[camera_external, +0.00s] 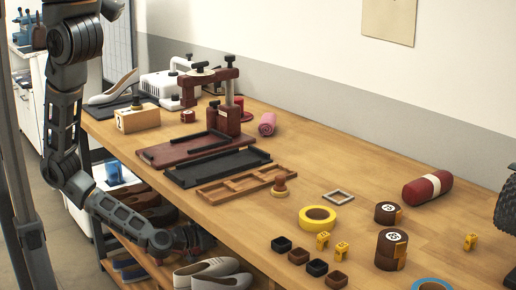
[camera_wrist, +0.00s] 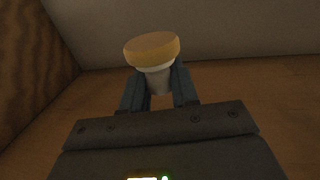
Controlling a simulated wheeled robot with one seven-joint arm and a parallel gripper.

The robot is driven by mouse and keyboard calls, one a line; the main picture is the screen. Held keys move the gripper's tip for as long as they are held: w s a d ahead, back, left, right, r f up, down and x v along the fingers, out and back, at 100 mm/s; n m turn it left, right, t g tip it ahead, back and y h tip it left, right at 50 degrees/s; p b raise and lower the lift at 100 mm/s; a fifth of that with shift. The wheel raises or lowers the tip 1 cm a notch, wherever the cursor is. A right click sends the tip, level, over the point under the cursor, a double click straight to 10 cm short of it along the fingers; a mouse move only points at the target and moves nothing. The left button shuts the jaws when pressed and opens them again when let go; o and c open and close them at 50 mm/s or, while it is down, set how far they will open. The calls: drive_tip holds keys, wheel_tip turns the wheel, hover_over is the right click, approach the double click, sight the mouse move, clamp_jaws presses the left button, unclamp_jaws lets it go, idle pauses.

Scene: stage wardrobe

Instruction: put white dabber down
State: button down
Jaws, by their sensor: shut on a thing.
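My gripper (camera_wrist: 157,84) is shut on the white dabber (camera_wrist: 158,77) in the wrist view. The dabber has a white neck and a wide yellow-tan pad (camera_wrist: 152,49) that sticks out beyond the fingertips. In the external view my gripper (camera_external: 204,238) is at the front side of the workbench (camera_external: 240,222), around or below its edge, above the shoes. The held dabber cannot be made out there.
A black tray (camera_external: 215,168) and a brown tray (camera_external: 185,150) lie behind. Yellow tape (camera_external: 317,217) and small dark cups (camera_external: 282,244) are to the right. Pale shoes (camera_external: 212,274) are below.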

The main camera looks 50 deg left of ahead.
drive_tip(key=w+a+r+n+y, duration=0.1)
drive_tip(key=w+a+n+y, duration=0.1)
drive_tip(key=w+a, duration=0.9)
drive_tip(key=a+y, duration=0.1)
drive_tip(key=a, duration=0.1)
drive_tip(key=shift+a, duration=0.3)
drive_tip(key=s+d+f+m+h+b, duration=0.1)
drive_tip(key=s+d+m+h, duration=0.1)
drive_tip(key=s+d, duration=0.45)
drive_tip(key=s+d+f+m+h+b, duration=0.1)
drive_tip(key=s+d+h, duration=0.25)
drive_tip(key=d, duration=0.65)
drive_tip(key=s+d+r+m+g+h+b, duration=0.1)
drive_tip(key=s+d+r+m+g+h, duration=0.15)
drive_tip(key=s+d, duration=0.65)
drive_tip(key=s+d+r+m+g+h+b, duration=0.1)
drive_tip(key=s+d+r+m+h, duration=0.15)
drive_tip(key=s+d, duration=0.65)
wheel_tip(320, 180, up, 25)
drive_tip(key=a+n+t+y+p, duration=0.1)
drive_tip(key=n+t+y+p, duration=0.1)
drive_tip(key=n+y+p, duration=0.1)
drive_tip(key=shift+s+n+y+p, duration=0.25)
drive_tip(key=shift+y+p, duration=0.2)
drive_tip(key=shift+p, duration=0.25)
